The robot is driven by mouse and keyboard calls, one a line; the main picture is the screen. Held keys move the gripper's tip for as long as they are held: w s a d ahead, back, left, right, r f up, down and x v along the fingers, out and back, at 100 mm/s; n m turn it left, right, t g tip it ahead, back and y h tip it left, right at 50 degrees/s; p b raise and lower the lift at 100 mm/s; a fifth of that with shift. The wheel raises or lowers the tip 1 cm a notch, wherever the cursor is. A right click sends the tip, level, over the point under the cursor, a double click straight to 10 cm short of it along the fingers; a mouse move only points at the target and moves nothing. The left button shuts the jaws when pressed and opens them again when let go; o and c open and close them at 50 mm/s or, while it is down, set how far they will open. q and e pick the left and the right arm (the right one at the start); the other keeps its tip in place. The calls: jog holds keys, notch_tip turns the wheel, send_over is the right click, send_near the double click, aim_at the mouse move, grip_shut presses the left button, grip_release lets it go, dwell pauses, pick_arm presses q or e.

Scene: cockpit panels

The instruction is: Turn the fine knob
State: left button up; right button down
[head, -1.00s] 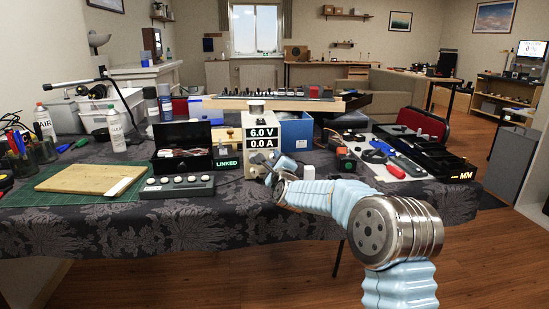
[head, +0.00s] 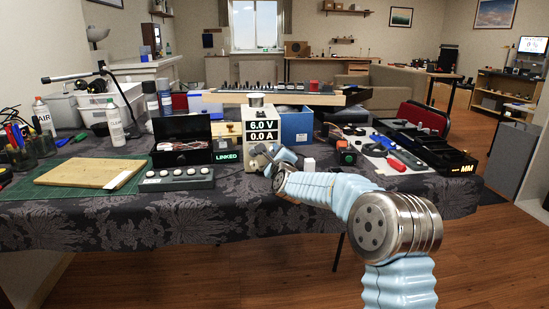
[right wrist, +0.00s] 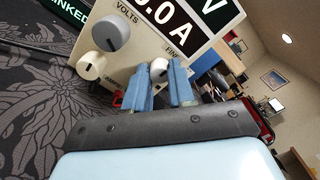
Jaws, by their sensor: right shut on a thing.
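The power supply (head: 257,134) is a cream box on the table, reading 6.0 V and 0.0 A. In the right wrist view its tilted front panel (right wrist: 135,62) shows a large grey VOLTS knob (right wrist: 110,33) and a small cream knob (right wrist: 91,65) below it. The fine knob (right wrist: 158,68), small and pale under the FINE label, is mostly hidden between my fingers. My right gripper (right wrist: 159,84) is shut on it, with one blue finger on each side. In the head view my right gripper (head: 268,158) is at the supply's lower front. My left gripper is not in view.
A black open box (head: 181,146) and a LINKED display (head: 226,156) stand left of the supply, behind a grey strip of round buttons (head: 178,179). Bare cloth lies in front.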

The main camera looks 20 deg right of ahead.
jog(key=m+b, duration=0.2)
jog(key=b, duration=0.1)
jog(key=m+b, duration=0.3)
jog(key=b, duration=0.1)
jog(key=m+b, duration=0.2)
jog(key=b, duration=0.1)
jog(key=shift+f+m+b, duration=0.3)
jog(key=shift+f+b, duration=0.05)
jog(key=m+b, duration=0.4)
jog(key=m, duration=0.1)
jog(key=shift+a+m+h, duration=0.1)
jog(key=shift+m+h, duration=0.3)
jog(key=m+b, duration=0.3)
jog(key=m, duration=0.1)
jog(key=shift+r, duration=0.1)
jog(key=shift+r+m+b, duration=0.1)
jog(key=shift+m+b, duration=0.5)
jog(key=shift+m, duration=0.5)
jog(key=c, duration=1.2)
grip_release()
jog(key=shift+c, duration=0.2)
